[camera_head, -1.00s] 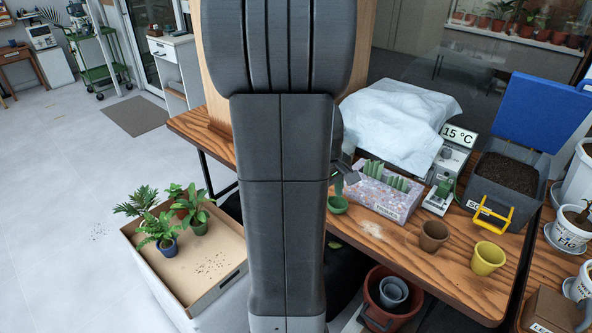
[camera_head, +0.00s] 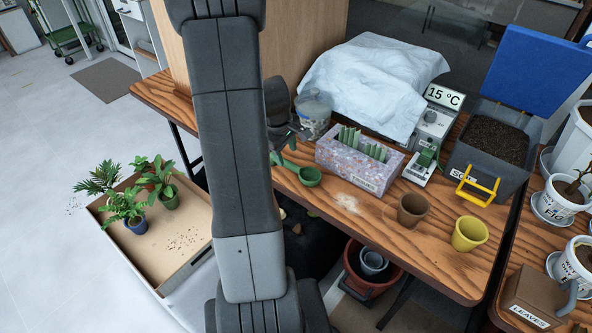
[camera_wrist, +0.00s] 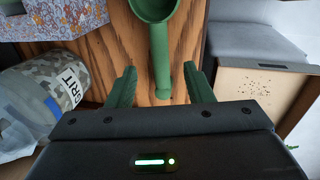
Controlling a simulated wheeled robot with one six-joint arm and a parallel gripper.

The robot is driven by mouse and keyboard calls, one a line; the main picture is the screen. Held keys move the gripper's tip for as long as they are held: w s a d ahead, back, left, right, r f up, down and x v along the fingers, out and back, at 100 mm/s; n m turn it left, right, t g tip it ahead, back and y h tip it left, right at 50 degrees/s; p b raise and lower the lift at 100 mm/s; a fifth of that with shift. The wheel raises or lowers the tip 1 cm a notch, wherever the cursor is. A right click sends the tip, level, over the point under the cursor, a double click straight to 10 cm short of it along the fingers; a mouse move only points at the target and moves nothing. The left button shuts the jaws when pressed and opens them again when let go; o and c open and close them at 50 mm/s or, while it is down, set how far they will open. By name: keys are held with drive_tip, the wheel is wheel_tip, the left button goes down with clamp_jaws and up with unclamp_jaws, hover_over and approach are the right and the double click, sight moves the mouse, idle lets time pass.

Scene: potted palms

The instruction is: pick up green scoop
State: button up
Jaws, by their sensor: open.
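The green scoop (camera_head: 309,176) lies on the wooden table near its front edge, its bowl to the right and its handle reaching left towards my gripper (camera_head: 283,141). In the wrist view the scoop's handle (camera_wrist: 159,58) points down into the space between the two green fingers of my gripper (camera_wrist: 160,88). The fingers are apart, one on each side of the handle end, and do not visibly touch it. The scoop's bowl is cut off by the top of the wrist view. In the head view my arm hides part of the table to the left.
A patterned box of green labels (camera_head: 346,164) stands right behind the scoop. A jar marked GRIT (camera_wrist: 42,103) stands beside the gripper; it also shows in the head view (camera_head: 314,112). A brown pot (camera_head: 412,210) and yellow pot (camera_head: 470,233) stand to the right.

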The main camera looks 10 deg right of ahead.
sight(292, 164)
drive_tip(key=f, duration=0.2)
drive_tip(key=d+f, duration=0.1)
drive_tip(key=f, duration=0.1)
drive_tip(key=shift+s+d, duration=0.2)
drive_tip(key=shift+w+f, duration=0.1)
drive_tip(key=shift+f, duration=0.5)
drive_tip(key=shift+c, duration=0.5)
drive_tip(key=c, duration=0.9)
